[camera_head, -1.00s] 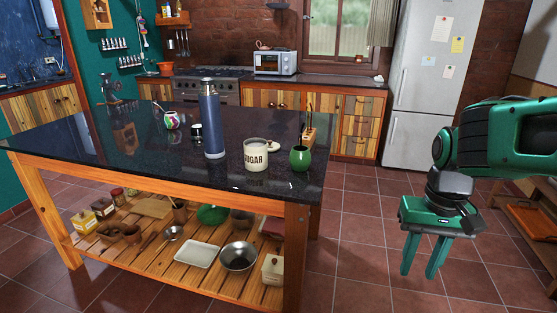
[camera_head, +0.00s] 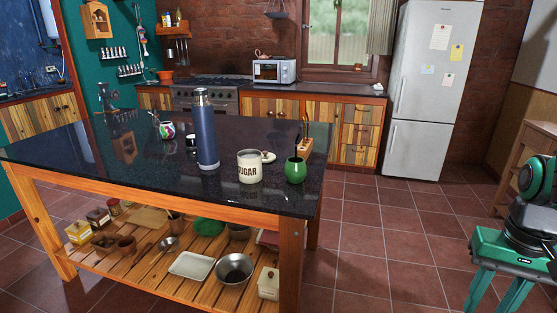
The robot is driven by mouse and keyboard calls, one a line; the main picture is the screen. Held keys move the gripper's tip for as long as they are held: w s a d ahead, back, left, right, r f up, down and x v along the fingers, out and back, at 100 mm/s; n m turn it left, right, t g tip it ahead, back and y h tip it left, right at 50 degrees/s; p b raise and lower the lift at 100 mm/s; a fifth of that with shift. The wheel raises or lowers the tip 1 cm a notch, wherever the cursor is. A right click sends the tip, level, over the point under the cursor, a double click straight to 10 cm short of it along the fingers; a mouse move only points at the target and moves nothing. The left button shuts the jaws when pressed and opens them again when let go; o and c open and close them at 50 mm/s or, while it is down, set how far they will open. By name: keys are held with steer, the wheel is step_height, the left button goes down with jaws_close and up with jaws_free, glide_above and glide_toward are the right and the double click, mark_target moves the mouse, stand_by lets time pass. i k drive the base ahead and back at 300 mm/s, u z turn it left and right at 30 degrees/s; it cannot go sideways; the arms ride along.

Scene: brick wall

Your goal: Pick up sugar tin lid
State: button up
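The sugar tin (camera_head: 249,168) is a cream, cylindrical tin marked SUGAR. It stands upright on the dark stone top of the island table, near its right end, and its top looks open. A small cream disc, which looks like the sugar tin lid (camera_head: 269,157), lies on the table just behind and to the right of the tin, partly hidden by it. My green gripper (camera_head: 490,303) is at the lower right edge of the view, far to the right of the table, over the floor. Its two fingers point down, apart, with nothing visible between them; their tips are near the bottom edge.
A green cup (camera_head: 295,170) stands close to the right of the tin, with a wooden holder (camera_head: 305,147) behind it. A tall blue flask (camera_head: 206,134) stands to the left. The tiled floor (camera_head: 390,230) between the table and my arm is clear.

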mark_target(267, 158)
steer(key=i, duration=1)
